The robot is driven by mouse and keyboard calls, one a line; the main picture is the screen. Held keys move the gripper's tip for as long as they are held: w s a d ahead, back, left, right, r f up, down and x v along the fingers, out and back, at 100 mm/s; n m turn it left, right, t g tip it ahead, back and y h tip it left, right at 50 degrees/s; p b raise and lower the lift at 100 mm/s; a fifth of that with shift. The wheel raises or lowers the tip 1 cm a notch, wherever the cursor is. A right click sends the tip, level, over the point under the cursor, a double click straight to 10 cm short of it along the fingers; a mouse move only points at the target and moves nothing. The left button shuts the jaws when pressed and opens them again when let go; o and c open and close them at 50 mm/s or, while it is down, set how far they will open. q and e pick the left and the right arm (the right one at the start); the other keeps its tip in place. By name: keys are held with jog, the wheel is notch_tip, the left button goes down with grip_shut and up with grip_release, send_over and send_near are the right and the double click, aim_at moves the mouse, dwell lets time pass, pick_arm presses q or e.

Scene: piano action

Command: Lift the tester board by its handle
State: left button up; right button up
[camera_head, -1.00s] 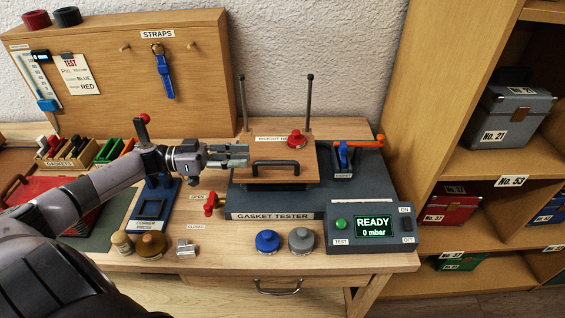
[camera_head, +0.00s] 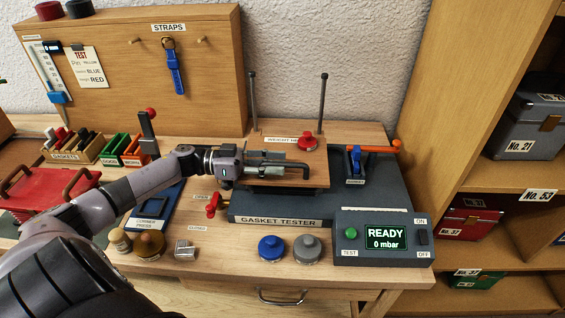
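The tester board (camera_head: 318,176) is a wooden plate with a dark handle (camera_head: 308,170) on its front part. It sits over the dark grey gasket tester (camera_head: 365,195). A red knob (camera_head: 307,142) is on the board near the weight label. My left gripper (camera_head: 284,161) reaches in from the left over the board, with its fingers at the handle and partly covering it. I cannot tell whether the fingers are closed on the handle or only beside it. My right gripper is not in view.
Two upright rods (camera_head: 322,104) stand behind the board. A red valve (camera_head: 213,205) is at the left front. Blue (camera_head: 271,248) and grey (camera_head: 307,248) weights stand in front. The display (camera_head: 386,237) reads READY, 0 mbar.

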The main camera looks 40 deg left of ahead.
pick_arm(q)
jog(key=shift+x, duration=1.05)
grip_shut()
